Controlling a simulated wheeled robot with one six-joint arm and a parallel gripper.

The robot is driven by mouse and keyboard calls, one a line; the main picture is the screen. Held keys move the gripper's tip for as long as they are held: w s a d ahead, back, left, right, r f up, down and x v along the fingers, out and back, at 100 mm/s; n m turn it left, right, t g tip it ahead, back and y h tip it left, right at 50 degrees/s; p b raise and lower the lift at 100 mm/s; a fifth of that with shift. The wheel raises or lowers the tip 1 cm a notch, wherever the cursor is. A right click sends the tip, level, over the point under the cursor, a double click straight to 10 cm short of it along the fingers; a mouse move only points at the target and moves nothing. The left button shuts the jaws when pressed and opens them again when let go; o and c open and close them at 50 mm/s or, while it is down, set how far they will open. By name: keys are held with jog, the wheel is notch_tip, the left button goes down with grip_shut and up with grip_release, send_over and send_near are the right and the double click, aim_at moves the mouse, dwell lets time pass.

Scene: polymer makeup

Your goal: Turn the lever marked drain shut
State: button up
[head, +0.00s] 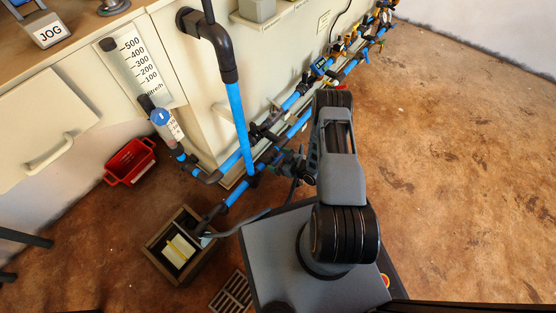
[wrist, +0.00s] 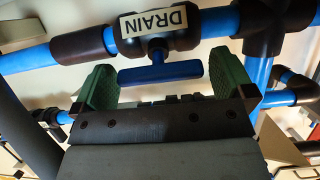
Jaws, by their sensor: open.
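The drain valve (wrist: 158,44) is black, with a white label reading DRAIN upside down, in the upper middle of the wrist view. Its blue lever (wrist: 160,73) lies nearly parallel to the blue pipe (wrist: 215,22). My gripper (wrist: 164,82) is open, with one green finger near each end of the lever. The fingers look apart from the lever, but its depth between them is hard to tell. In the head view my gripper (head: 293,163) shows only partly beside my arm, at the lower pipe run. I cannot make out the drain lever there.
Blue pipes (head: 238,120) with black fittings run along the cream cabinet. A floor sump (head: 158,254) holds a pale box at the pipe's lower end. A red crate (head: 131,163) lies at left. A floor grate (head: 231,293) is near my base. The brown floor at right is clear.

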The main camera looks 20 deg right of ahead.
jog(key=shift+d, duration=0.1)
jog(key=shift+c, duration=0.3)
jog(key=c, duration=0.7)
jog(key=shift+m, duration=0.3)
jog(key=m, duration=0.4)
jog(key=shift+h, duration=0.3)
jog(key=m, duration=0.2)
jog(key=m+p, duration=0.1)
jog(key=m, duration=0.1)
jog(key=shift+w+r+m+t+h, duration=0.1)
jog(key=shift+m+t+h, duration=0.2)
jog(key=shift+m, duration=0.1)
jog(key=m, duration=0.4)
jog(key=shift+m+h, duration=0.3)
jog(key=shift+m, duration=0.1)
jog(key=shift+m+p, duration=0.45)
jog(key=shift+m, duration=1.75)
jog(key=shift+g+h, duration=0.3)
jog(key=shift+g, duration=0.1)
